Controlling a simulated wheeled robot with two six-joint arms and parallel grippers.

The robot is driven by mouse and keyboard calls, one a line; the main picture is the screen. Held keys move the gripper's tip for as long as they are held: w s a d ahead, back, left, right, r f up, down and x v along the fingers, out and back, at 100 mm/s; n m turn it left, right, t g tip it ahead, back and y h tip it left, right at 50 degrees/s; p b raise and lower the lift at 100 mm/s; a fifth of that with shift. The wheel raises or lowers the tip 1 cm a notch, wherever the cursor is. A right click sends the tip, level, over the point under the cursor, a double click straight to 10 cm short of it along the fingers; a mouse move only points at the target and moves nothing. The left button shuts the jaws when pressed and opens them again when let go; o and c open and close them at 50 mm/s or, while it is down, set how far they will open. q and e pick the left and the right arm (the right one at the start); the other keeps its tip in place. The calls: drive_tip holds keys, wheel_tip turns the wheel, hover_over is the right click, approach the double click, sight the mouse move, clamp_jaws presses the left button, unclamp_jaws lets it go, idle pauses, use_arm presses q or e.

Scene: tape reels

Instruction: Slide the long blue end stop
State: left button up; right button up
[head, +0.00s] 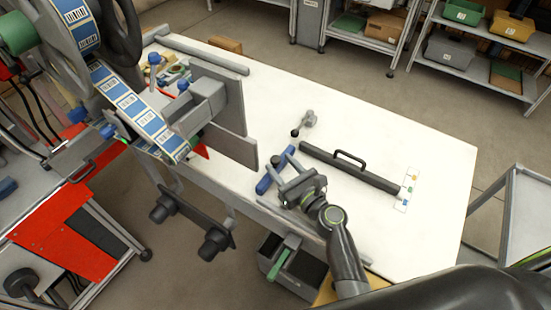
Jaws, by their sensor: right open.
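The long blue end stop (265,184) is a narrow blue bar lying slantwise near the front edge of the white table. My right gripper (284,174) is at the bar, coming from the lower right, with its jaws open. Its fingers overlap the middle of the bar in this view and hide part of it. I cannot tell whether they touch it. My left gripper is not in view.
A dark bar with a handle (352,171) lies just right of my right gripper. A small grey clamp-like part (306,122) lies behind it. A reel machine with a label strip (140,110) stands at the left. The table's right side is mostly clear.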

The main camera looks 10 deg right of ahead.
sight(278, 163)
drive_tip(key=shift+x, duration=1.7)
clamp_jaws()
